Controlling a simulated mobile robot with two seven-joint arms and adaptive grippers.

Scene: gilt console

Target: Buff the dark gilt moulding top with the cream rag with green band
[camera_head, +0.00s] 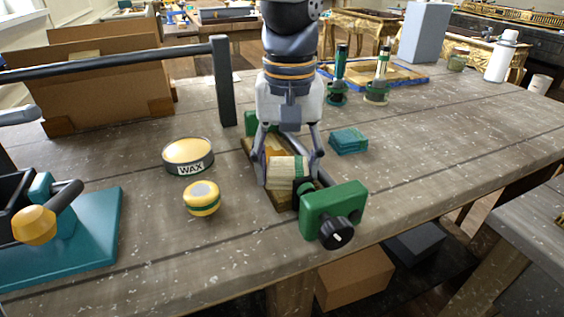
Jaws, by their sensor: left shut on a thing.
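My left gripper (289,172) points down at the middle of the bench, its fingers closed around a folded cream rag with a green band (284,168). The dark gilt moulding (282,201) lies under the rag, between the green jaws of a clamp (335,207). The rag is at the moulding's top; whether it presses on it is hard to tell. The gripper and rag hide much of the moulding. My right gripper is not in view.
A wax tin (188,155) and a small yellow-banded round pot (202,198) stand left of the clamp. A teal block (348,140) lies to its right. A dark upright post (223,82) with a rail stands behind left. The bench's right side is mostly clear.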

